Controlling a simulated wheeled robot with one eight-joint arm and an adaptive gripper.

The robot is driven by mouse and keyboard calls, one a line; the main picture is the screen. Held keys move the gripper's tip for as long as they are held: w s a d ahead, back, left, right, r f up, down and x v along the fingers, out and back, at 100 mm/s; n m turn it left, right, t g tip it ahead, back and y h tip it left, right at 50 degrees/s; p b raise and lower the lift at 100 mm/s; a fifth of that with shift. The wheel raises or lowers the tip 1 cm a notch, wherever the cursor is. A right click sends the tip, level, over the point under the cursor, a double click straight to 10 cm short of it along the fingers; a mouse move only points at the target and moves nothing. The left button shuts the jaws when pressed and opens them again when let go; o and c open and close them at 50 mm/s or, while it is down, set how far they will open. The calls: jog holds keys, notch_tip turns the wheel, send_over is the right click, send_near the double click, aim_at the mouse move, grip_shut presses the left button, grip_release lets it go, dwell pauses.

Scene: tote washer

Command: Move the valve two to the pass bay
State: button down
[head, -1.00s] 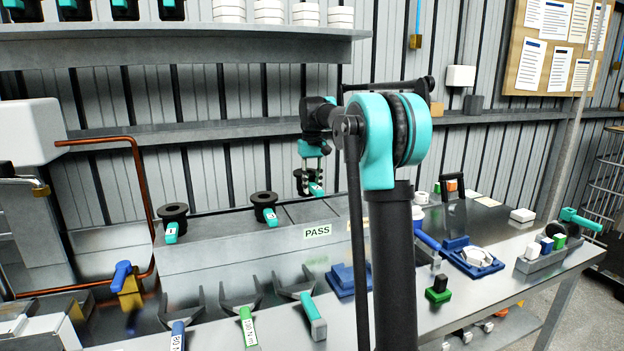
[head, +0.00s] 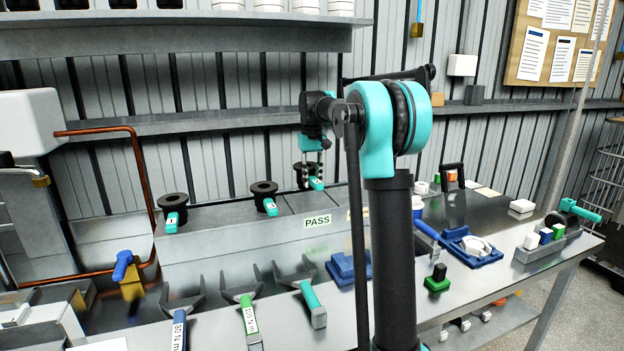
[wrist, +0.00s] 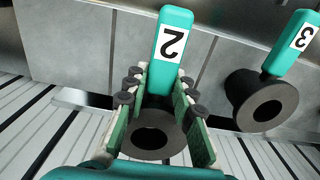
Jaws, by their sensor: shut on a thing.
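Valve two, a dark flanged spool with a teal tag marked 2 (wrist: 172,50), is between my gripper's fingers (wrist: 155,110) in the wrist view. My gripper (head: 311,165) is shut on it. In the head view the held valve (head: 316,184) is upright at the back of the grey bay block, behind and above the PASS label (head: 317,222). I cannot tell whether its base touches the surface. The pass bay is the section of the block behind that label. My arm hides part of the block to the right.
Valve three (wrist: 262,100) stands beside the held one; in the head view a similar valve (head: 264,195) stands to its left. Another valve (head: 173,210) stands further left. Forked holders and a blue fixture (head: 345,268) lie in front. A wall shelf (head: 230,125) runs behind.

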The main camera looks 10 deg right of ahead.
jog(key=shift+f, duration=0.15)
jog(key=shift+f, duration=0.3)
jog(key=shift+f, duration=0.15)
jog(key=shift+f, duration=0.55)
jog(key=shift+f, duration=0.15)
dwell(0.5)
jog(key=shift+f, duration=0.5)
jog(key=shift+f, duration=0.15)
dwell(0.3)
